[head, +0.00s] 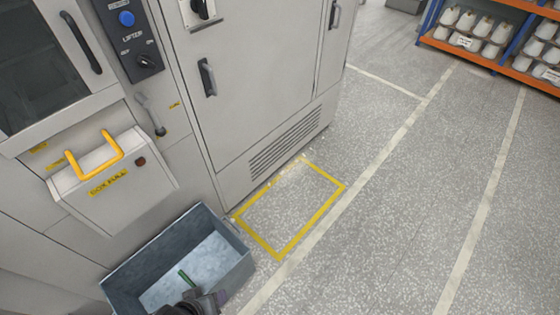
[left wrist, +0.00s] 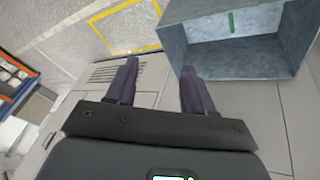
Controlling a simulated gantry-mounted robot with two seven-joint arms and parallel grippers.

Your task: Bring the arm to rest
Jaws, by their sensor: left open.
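My left gripper (left wrist: 158,66) is open and empty in the left wrist view, its two dark fingers apart with nothing between them. In the head view a dark part of my left gripper (head: 205,303) shows at the bottom edge, over the near side of a blue-grey open bin (head: 240,268). In the left wrist view the bin (left wrist: 185,50) lies beyond the fingers to the right. A small green piece (head: 185,279) lies inside the bin and also shows in the left wrist view (left wrist: 231,23). My right gripper is out of view.
A grey machine cabinet (head: 265,70) stands behind the bin, with a yellow-handled box-pull drawer (head: 115,172). A yellow-taped rectangle (head: 318,215) on the floor is empty, with small bright specks by its far edge. Orange-blue shelving (head: 480,58) holds white bobbins. The floor at right is clear.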

